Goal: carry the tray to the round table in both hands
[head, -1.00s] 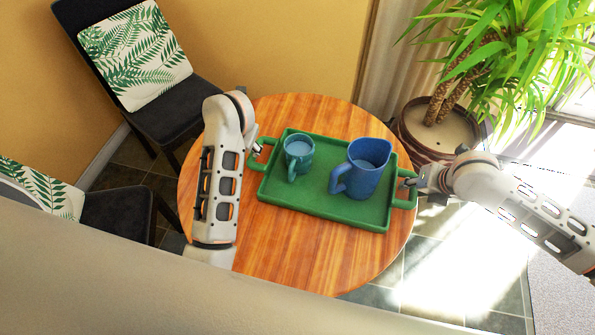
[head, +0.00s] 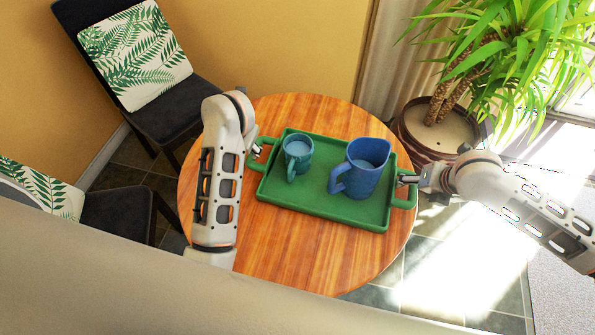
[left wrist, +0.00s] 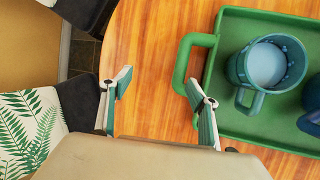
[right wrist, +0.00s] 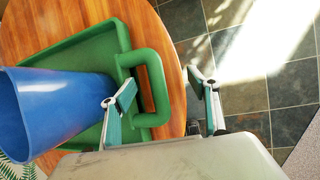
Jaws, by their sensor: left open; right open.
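The green tray (head: 325,207) lies flat on the round wooden table (head: 290,262). It carries a small teal mug (head: 298,152) at its left and a larger blue jug (head: 366,152) at its right. My left gripper (head: 260,148) is open at the left handle. In the left wrist view that handle (left wrist: 187,55) lies mostly right of the open jaws (left wrist: 158,90), overlapped by one finger. My right gripper (head: 408,180) is open at the right handle; in the right wrist view the handle bar (right wrist: 158,82) shows between its spread fingers (right wrist: 162,95).
Dark chairs with leaf-print cushions (head: 137,55) stand at the left. A potted plant (head: 440,130) stands behind the table at the right. Bare tabletop lies in front of the tray. A pale surface (head: 200,285) crosses the bottom of the head view.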

